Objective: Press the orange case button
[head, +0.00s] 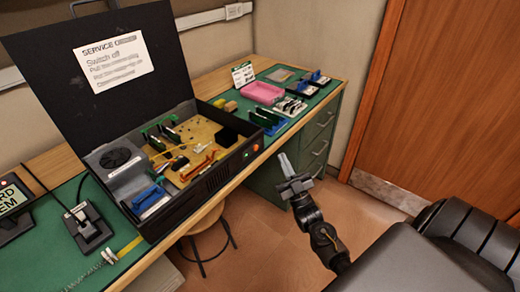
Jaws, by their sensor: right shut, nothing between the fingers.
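The open black computer case (200,193) stands on the workbench at the left, its lid raised behind it. On the right end of its front face is a small orange button (256,147), with a small green spot (246,156) beside it. My right gripper (284,158) is shut and empty. It is in front of the bench, to the right of the button in the picture and apart from it, with its fingers pointing up and slightly left. My left gripper is not in view.
A service sign (113,62) is on the lid. A pink tray (263,92) and several parts lie on the green mat right of the case. A stool (207,222) stands under the bench, a drawer unit (318,140) at its right end. Open floor lies around my gripper.

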